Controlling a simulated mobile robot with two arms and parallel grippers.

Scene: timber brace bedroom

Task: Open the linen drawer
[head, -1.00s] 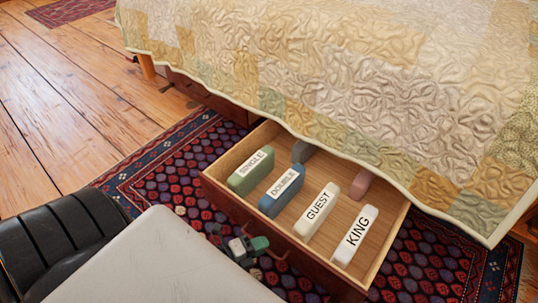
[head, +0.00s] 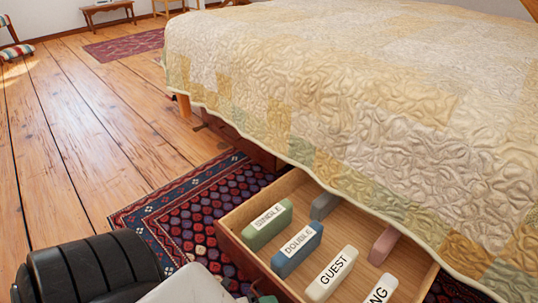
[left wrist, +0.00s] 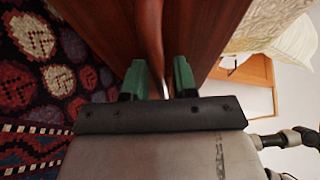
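The linen drawer (head: 252,255) stands pulled out from under the bed, its inside in view. It holds upright labelled linen blocks: green SINGLE (head: 268,225), blue DOUBLE (head: 297,250), cream GUEST (head: 331,274) and a pale one (head: 380,290) whose label is cut off by the frame. In the left wrist view, my left gripper (left wrist: 160,77) has its two green fingers on either side of the red-brown drawer handle (left wrist: 149,35), with a gap beside the handle. In the head view only a bit of this gripper shows at the bottom edge. My right gripper cannot be made out.
The quilted bed (head: 350,90) overhangs the drawer's back, where a grey block (head: 323,205) and a pink block (head: 383,245) sit. A patterned rug (head: 190,215) lies beneath. The plank floor (head: 85,140) at the left is clear.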

